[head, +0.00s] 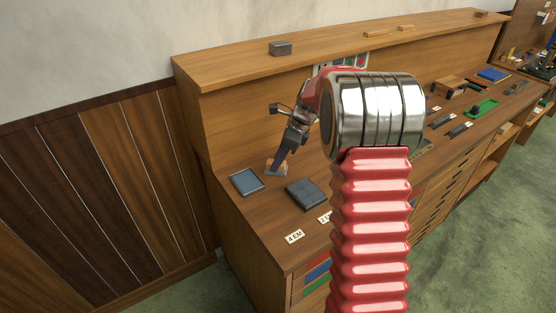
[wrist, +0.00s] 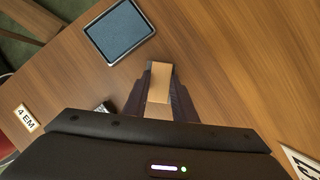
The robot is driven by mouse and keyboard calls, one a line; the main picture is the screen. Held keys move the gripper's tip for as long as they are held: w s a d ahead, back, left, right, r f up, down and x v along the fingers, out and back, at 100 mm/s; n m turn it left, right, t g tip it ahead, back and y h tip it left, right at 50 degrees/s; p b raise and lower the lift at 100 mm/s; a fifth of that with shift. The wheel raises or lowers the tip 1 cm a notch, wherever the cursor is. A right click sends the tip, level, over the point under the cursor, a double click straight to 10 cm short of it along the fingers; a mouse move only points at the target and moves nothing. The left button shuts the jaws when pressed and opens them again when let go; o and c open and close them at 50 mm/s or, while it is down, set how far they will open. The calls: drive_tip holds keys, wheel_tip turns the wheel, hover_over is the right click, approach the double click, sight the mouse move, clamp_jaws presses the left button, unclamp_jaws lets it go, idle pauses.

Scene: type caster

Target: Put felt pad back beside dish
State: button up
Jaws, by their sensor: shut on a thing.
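My gripper (head: 279,160) is shut on a small tan rectangular piece, which appears to be the felt pad (wrist: 160,84). In the wrist view the pad sits between the two dark fingers. It is low over the wooden desktop; I cannot tell whether it touches it. A square, dark-rimmed, blue-grey shallow tray, likely the dish (head: 247,182), lies just left of my gripper in the head view. It also shows at the top left of the wrist view (wrist: 119,32), apart from the pad.
A dark slab (head: 305,194) lies right of the tray. A "4 EM" label (head: 294,237) is near the front edge. A raised shelf (head: 225,68) runs along the back, with a grey block (head: 280,48). Bare desktop (wrist: 220,50) surrounds the gripper. My red arm hides the middle.

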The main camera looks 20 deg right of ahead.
drive_tip(key=o, duration=1)
drive_tip(key=v, duration=1.2)
